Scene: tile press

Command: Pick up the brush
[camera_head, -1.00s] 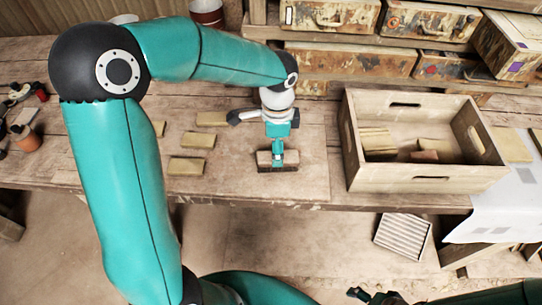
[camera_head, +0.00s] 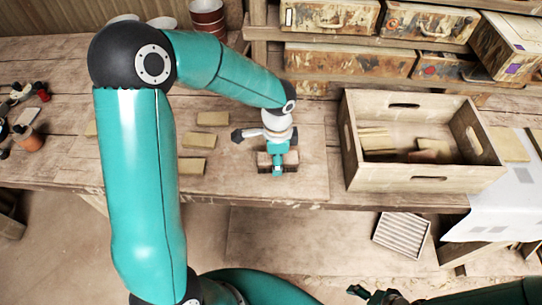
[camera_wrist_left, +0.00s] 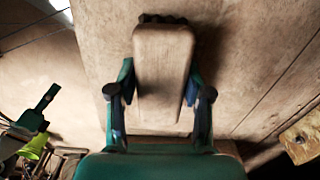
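The brush (camera_head: 264,160), a wooden block with dark bristles, lies near the front edge of the workbench (camera_head: 310,182). My left gripper (camera_head: 278,167) is down over it from above and hides part of it. In the left wrist view the brush (camera_wrist_left: 163,70) sits between the two fingers of my left gripper (camera_wrist_left: 160,90), bristles at the top of the picture. The fingers are apart, one on each side; I cannot tell if they touch it. Part of my right gripper (camera_head: 372,294) shows at the bottom edge of the head view; its fingers are unclear.
Several tan tiles (camera_head: 192,167) lie left of the brush. A wooden crate (camera_head: 427,184) holding several tiles stands close on the right. Shelves with worn cases (camera_head: 350,60) run behind. Pots (camera_head: 30,139) stand far left, and a white sheet (camera_head: 500,205) hangs far right.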

